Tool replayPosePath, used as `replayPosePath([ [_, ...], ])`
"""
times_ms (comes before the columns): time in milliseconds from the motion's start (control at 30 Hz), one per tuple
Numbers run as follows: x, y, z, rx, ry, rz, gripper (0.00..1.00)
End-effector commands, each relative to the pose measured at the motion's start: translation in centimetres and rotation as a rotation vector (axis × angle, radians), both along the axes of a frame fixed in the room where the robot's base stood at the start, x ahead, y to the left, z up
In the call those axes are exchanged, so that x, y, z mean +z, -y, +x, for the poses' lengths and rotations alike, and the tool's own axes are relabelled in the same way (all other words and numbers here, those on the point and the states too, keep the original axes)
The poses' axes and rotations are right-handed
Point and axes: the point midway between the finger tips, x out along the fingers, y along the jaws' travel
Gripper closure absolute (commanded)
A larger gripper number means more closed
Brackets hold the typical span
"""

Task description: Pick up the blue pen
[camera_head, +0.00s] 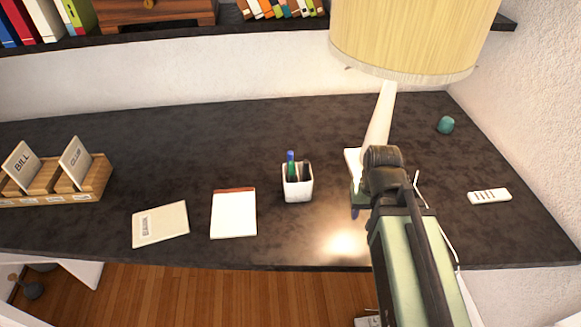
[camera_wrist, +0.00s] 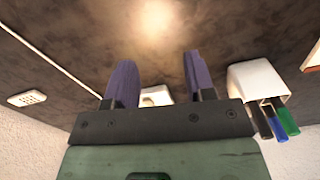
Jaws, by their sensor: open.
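The blue pen (camera_head: 290,156) stands in a white pen cup (camera_head: 297,190) near the middle of the dark desk, with a green pen and a black one beside it. In the wrist view the blue pen (camera_wrist: 274,124) shows between the black and green pens, sticking out of the cup (camera_wrist: 256,82). My gripper (camera_head: 356,200) is right of the cup in the head view, partly hidden by my arm. In the wrist view my gripper (camera_wrist: 158,78) has its two purple fingers spread, with nothing held between them. The cup and pens lie outside the fingers, to the right.
A lamp (camera_head: 400,40) stands behind my gripper. A white remote (camera_head: 489,196) and a teal object (camera_head: 446,125) lie to the right. A notepad (camera_head: 233,213), a booklet (camera_head: 160,224) and a wooden letter holder (camera_head: 98,176) are left. The desk behind the cup is clear.

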Motion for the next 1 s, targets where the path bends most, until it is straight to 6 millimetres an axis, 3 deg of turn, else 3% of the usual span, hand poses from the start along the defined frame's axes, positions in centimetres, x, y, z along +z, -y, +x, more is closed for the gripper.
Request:
replayPosePath([
  [33, 3.1, -2.2, 1.9, 0.050, 0.001, 0.001, 0.50],
  [133, 7.9, -9.8, 8.7, 0.153, 0.001, 0.000, 0.50],
  [200, 9.9, -15.4, 12.9, 0.165, 0.001, 0.000, 0.50],
  [300, 10.6, -20.8, 17.3, 0.105, 0.001, -0.001, 0.50],
  [367, 9.7, -20.9, 18.5, 0.021, 0.000, -0.001, 0.50],
  [567, 8.6, -20.4, 17.5, -0.020, 0.001, -0.001, 0.50],
  [800, 3.7, -20.3, 17.5, -0.019, 0.001, -0.001, 0.50],
  [1000, 3.6, -20.3, 17.5, -0.019, 0.001, -0.001, 0.50],
])
